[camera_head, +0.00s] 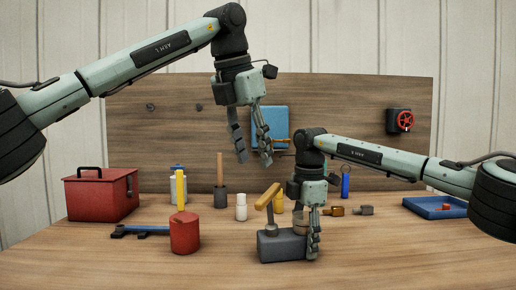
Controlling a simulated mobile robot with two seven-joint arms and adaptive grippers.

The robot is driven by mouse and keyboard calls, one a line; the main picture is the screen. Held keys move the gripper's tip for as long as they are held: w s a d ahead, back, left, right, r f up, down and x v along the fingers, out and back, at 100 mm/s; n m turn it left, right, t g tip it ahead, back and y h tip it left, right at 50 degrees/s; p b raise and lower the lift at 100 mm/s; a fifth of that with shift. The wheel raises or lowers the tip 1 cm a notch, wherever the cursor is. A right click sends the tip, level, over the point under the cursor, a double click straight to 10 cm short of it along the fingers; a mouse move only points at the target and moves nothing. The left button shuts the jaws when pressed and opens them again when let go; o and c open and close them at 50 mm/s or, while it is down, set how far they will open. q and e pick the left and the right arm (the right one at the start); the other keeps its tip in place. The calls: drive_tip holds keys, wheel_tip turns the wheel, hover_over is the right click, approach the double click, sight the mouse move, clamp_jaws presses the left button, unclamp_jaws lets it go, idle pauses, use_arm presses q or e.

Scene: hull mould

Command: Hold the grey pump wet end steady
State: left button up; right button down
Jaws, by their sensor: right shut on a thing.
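The grey pump wet end (280,247) is a dark grey block lying on the wooden table near the front middle. A yellow-handled grey fitting (268,203) rises from its top left. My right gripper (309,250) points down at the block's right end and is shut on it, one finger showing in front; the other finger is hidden. My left gripper (252,158) hangs empty above the table, left of the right arm, with its fingers spread apart.
A red canister (184,233) with a yellow upright stands left of the block. A blue tray (425,208) lies right. The table's front right is clear.

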sight(267, 193)
use_arm(q)
drive_tip(key=w+d+f, duration=0.1)
drive_tip(key=f, duration=0.2)
drive_tip(key=w+d+f+n, duration=0.1)
drive_tip(key=f, duration=0.3)
drive_tip(key=w+d+f+n, duration=0.1)
drive_tip(key=f, duration=0.2)
drive_tip(key=shift+d+f+t, duration=0.2)
drive_tip(key=shift+f+t, duration=0.05)
drive_tip(key=shift+t, duration=0.05)
clamp_jaws()
